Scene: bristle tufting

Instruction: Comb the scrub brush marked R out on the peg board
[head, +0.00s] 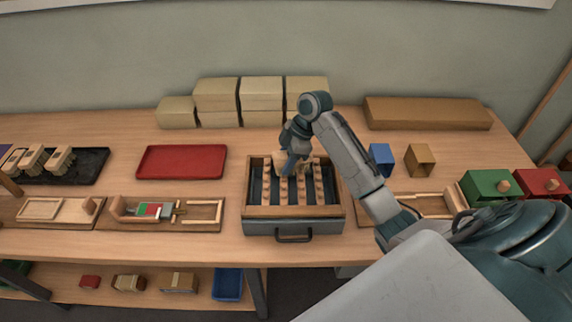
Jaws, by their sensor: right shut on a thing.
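My right gripper (290,167) reaches down over the rear middle of a wooden-framed box with a front handle. Inside the box are several wooden strips with rows of small pegs (299,192), which look like the peg board, with dark gaps between them. The gripper is shut on a small tan thing at the back of the strips, probably a scrub brush; the fingers mostly hide it and no R is readable. Several pale wooden brushes (60,159) stand on a black tray (90,166) at the far left; their marks are too small to read. My left gripper is not in view.
A red tray (182,162) lies left of the box. Tan blocks (263,94) stand stacked behind it. Right are a blue block (381,159), a wooden block (420,160) and green (484,187) and red (540,184) boxes. Wooden fixtures line the front left.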

